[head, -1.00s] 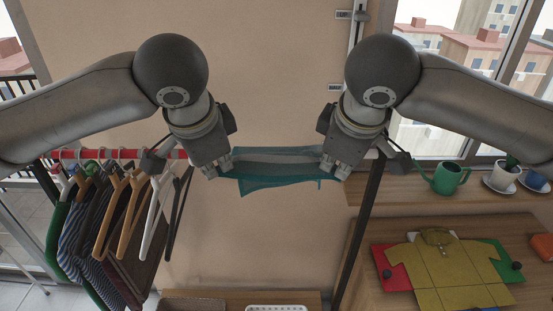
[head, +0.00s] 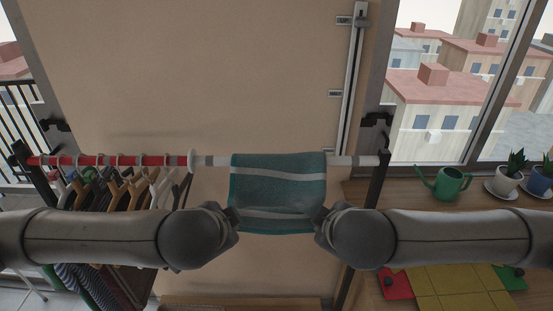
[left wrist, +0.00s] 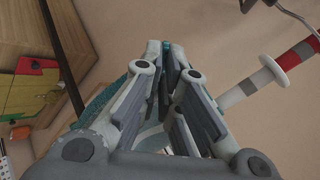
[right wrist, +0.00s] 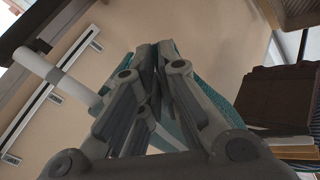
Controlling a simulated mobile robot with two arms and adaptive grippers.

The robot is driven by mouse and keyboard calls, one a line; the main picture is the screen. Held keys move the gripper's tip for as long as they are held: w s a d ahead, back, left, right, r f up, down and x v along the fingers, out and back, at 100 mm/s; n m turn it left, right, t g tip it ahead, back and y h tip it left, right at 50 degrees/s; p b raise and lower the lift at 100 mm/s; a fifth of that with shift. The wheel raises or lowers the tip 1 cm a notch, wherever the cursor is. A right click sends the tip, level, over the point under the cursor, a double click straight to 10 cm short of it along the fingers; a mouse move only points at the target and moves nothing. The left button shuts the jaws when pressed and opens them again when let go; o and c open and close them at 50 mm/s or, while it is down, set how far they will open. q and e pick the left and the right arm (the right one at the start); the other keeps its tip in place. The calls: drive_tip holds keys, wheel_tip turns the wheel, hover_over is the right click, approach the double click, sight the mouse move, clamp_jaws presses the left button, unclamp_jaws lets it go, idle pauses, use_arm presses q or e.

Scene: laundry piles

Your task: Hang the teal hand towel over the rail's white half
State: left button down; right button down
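The teal hand towel (head: 278,185), with pale stripes, lies over the white half of the rail (head: 342,161) and hangs down in front of it. My left gripper (left wrist: 164,50) is shut on the towel near its lower left corner. My right gripper (right wrist: 155,50) is shut on it near the lower right corner. In the head view both grippers are mostly hidden by my own arms. How far the towel hangs behind the rail is hidden.
A white disc (head: 191,160) divides the rail from its red half (head: 88,160), where several hangers with clothes hang. A dark post (head: 378,180) stands at the rail's right end. A green watering can (head: 446,184) and potted plants stand on the sill at right.

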use_arm(q)
drive_tip(key=shift+a+f, duration=0.1)
drive_tip(key=shift+f, duration=0.35)
use_arm(e)
drive_tip(key=shift+d+f, duration=0.1)
drive_tip(key=shift+f, duration=0.35)
use_arm(q)
drive_tip(key=c, duration=2)
unclamp_jaws()
drive_tip(key=shift+w, duration=0.1)
use_arm(e)
drive_tip(key=c, duration=1.9)
unclamp_jaws()
drive_tip(key=shift+w, duration=0.1)
drive_tip(key=shift+c, duration=0.2)
use_arm(q)
drive_tip(key=o, duration=0.6)
drive_tip(key=shift+s+r, duration=0.1)
drive_tip(key=shift+s, duration=0.1)
drive_tip(key=shift+c, duration=0.2)
use_arm(e)
drive_tip(key=o, duration=0.5)
drive_tip(key=shift+s+r, duration=0.1)
drive_tip(key=shift+s, duration=0.1)
